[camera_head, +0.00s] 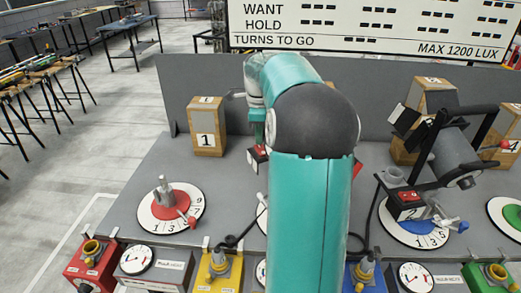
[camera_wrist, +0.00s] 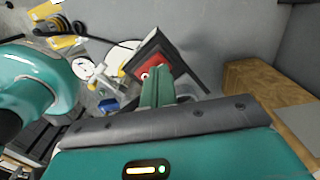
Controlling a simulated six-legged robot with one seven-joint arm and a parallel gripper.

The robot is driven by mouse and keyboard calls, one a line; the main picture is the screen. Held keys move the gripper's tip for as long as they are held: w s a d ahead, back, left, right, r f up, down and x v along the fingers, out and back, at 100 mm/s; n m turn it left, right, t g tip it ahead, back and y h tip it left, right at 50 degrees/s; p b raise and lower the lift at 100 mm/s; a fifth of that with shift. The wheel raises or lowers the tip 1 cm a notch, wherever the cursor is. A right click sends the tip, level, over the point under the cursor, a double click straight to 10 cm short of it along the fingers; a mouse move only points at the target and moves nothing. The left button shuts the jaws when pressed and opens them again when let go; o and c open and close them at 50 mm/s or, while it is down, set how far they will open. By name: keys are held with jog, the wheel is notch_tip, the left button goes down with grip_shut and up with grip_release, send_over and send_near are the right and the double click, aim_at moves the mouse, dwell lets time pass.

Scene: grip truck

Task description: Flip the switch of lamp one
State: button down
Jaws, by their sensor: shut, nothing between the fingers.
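My gripper (camera_head: 257,133) points down just right of the wooden block marked 1 (camera_head: 206,140). Its teal fingers are together and empty; they also show in the wrist view (camera_wrist: 157,75). A red rocker switch (camera_head: 254,158) on a dark base lies right below the fingers, partly hidden by my arm. In the wrist view the red switch (camera_wrist: 165,67) shows a white ring mark, and the fingertips overlap it. I cannot tell whether they touch. The lamp body at this switch is mostly hidden behind my arm.
Another lamp (camera_head: 452,150) with a red switch (camera_head: 408,197) stands at the right by a blue dial (camera_head: 420,222). A red dial (camera_head: 172,207) with a grey lever is at the left. Gauges and coloured boxes line the front. A grey panel (camera_head: 185,85) closes the back.

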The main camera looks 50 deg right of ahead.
aim_at(259, 146)
jog(key=shift+f, duration=0.8)
dwell(0.4)
jog(key=shift+r, duration=3.55)
jog(key=shift+a, duration=0.1)
